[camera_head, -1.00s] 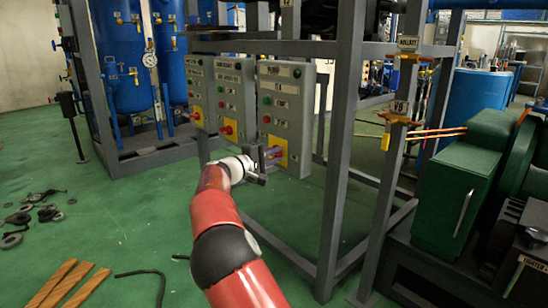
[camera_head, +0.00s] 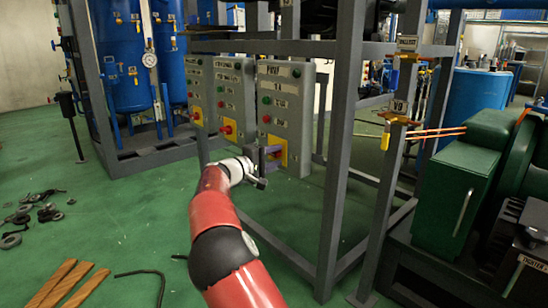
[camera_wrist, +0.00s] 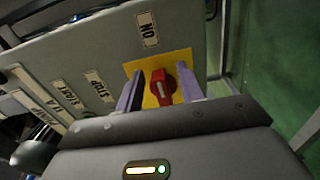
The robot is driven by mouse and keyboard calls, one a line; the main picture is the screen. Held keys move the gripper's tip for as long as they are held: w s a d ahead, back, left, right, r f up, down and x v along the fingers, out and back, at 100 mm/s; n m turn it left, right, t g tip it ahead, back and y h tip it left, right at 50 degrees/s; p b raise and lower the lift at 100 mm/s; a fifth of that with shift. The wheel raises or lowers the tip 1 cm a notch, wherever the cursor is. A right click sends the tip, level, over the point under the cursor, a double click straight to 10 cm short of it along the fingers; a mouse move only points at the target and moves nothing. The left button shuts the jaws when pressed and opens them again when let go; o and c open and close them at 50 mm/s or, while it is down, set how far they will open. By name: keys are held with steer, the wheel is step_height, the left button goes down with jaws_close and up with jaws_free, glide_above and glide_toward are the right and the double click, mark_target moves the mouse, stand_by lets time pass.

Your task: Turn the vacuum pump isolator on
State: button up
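The vacuum pump isolator is a red rotary knob (camera_wrist: 161,86) on a yellow plate (camera_wrist: 184,62), with an ON label (camera_wrist: 147,29) above it in the wrist view. My gripper (camera_wrist: 161,80) is open, with one purple finger on each side of the knob. A gap shows between the knob and both fingers. In the head view my gripper (camera_head: 272,158) is at the lower part of the right-hand grey control box (camera_head: 292,118), in front of its yellow plate (camera_head: 283,146); the knob is hidden there.
Two similar grey boxes with red knobs, the middle one (camera_head: 234,95) and the left one (camera_head: 197,90), hang to the left. A grey frame post (camera_head: 343,130) stands to the right. START (camera_wrist: 66,94) and STOP (camera_wrist: 100,86) labels show on the box.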

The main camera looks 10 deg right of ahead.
steer(key=v, duration=0.7)
steer(key=shift+s+a+p, duration=0.2)
steer(key=shift+a+p, duration=0.1)
steer(key=shift+a, duration=0.05)
